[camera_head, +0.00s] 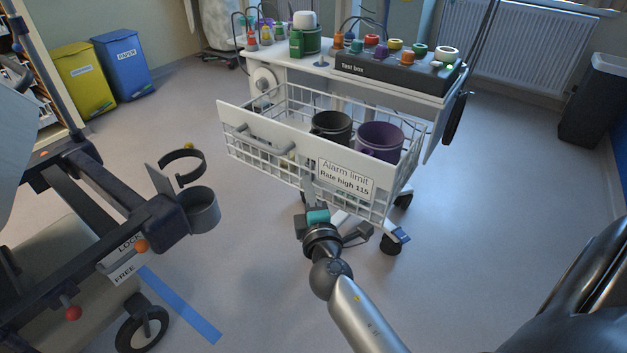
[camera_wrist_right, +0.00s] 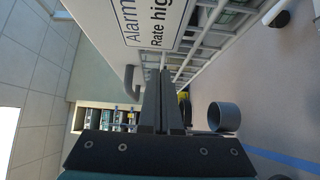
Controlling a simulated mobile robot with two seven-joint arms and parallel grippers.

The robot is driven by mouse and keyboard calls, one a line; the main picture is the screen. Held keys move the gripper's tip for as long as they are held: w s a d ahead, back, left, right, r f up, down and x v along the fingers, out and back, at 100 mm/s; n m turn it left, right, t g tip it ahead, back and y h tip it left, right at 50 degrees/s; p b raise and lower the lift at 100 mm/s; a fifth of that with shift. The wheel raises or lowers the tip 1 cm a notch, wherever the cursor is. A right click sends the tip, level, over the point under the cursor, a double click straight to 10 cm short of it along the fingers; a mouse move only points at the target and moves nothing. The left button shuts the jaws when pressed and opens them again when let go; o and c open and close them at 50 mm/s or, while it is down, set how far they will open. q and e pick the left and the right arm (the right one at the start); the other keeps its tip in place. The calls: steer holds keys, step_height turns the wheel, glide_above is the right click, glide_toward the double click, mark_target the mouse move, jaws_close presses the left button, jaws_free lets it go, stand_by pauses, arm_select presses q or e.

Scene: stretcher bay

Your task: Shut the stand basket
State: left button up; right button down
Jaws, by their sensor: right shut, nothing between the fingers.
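The stand basket (camera_head: 390,205) is a white wire basket pulled out from under the top of the wheeled stand (camera_head: 300,65). Its white front panel (camera_head: 240,120) bears a grey bar handle (camera_head: 265,138) and an alarm-limit label (camera_head: 346,178). A black mug (camera_head: 331,127) and a purple mug (camera_head: 380,141) are in the basket. My right gripper (camera_head: 318,205) is low in front of the panel, below the label; its fingertips are hard to make out there. In the right wrist view its fingers (camera_wrist_right: 163,90) are shut and empty, beside the panel and handle (camera_wrist_right: 130,80). Contact is unclear. My left gripper is out of view.
A test box (camera_head: 390,72) with coloured knobs and several bottles stand on the stand's top. A stretcher frame with a grey cup holder (camera_head: 200,210) is at the left. A dark bin (camera_head: 595,105) is far right. Floor is clear right of the stand.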

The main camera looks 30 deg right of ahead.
steer(key=shift+w+d, duration=0.2)
steer(key=shift+d, duration=0.3)
steer(key=shift+w+d, duration=0.2)
steer(key=shift+d, duration=0.25)
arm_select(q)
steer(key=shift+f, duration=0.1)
